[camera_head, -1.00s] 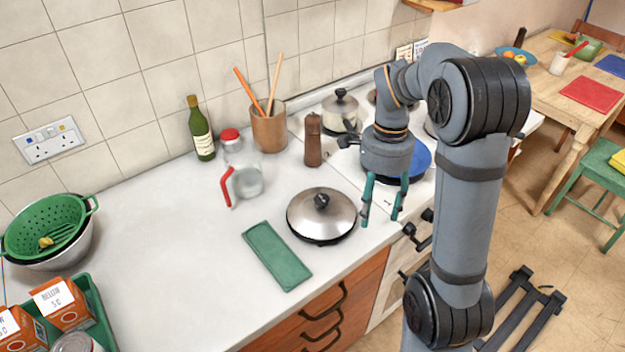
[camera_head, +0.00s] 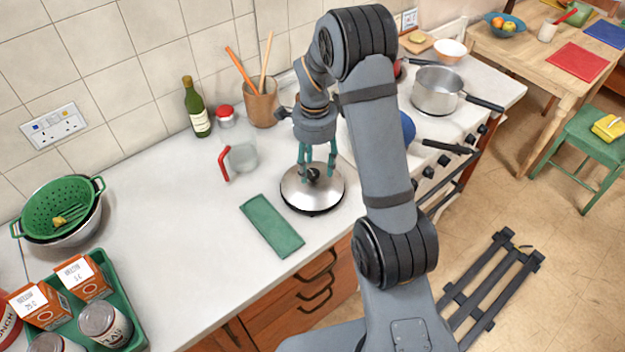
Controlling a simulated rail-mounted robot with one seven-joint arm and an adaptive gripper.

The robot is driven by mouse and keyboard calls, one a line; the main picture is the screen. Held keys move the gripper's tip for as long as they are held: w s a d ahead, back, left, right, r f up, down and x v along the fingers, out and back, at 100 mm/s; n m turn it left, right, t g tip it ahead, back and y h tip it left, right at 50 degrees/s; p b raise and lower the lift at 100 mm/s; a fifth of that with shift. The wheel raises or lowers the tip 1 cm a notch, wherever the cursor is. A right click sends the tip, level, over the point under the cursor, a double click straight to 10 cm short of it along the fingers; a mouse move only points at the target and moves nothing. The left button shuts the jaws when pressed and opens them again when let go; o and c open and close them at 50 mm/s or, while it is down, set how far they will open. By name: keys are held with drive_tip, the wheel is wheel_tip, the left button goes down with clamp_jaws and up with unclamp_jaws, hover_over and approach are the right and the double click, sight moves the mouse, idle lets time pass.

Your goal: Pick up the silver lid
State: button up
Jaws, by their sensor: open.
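The silver lid (camera_head: 312,194) lies on the white worktop near its front edge. It is round and domed, with a black knob (camera_head: 313,174) on top and a dark rim below. My gripper (camera_head: 317,176) points down over the lid, with its green fingers open on either side of the knob. The fingertips are close to the lid's top; I cannot tell whether they touch it.
A green folded cloth (camera_head: 271,225) lies left of the lid. A glass jug (camera_head: 240,158) with a red handle, a wine bottle (camera_head: 197,108) and a utensil pot (camera_head: 260,104) stand behind. A saucepan (camera_head: 437,91) is on the hob at right. The worktop's left middle is clear.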

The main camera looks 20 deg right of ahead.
wheel_tip(320, 180, down, 2)
drive_tip(key=shift+f, duration=0.15)
drive_tip(key=c, duration=0.3)
clamp_jaws()
idle(0.4)
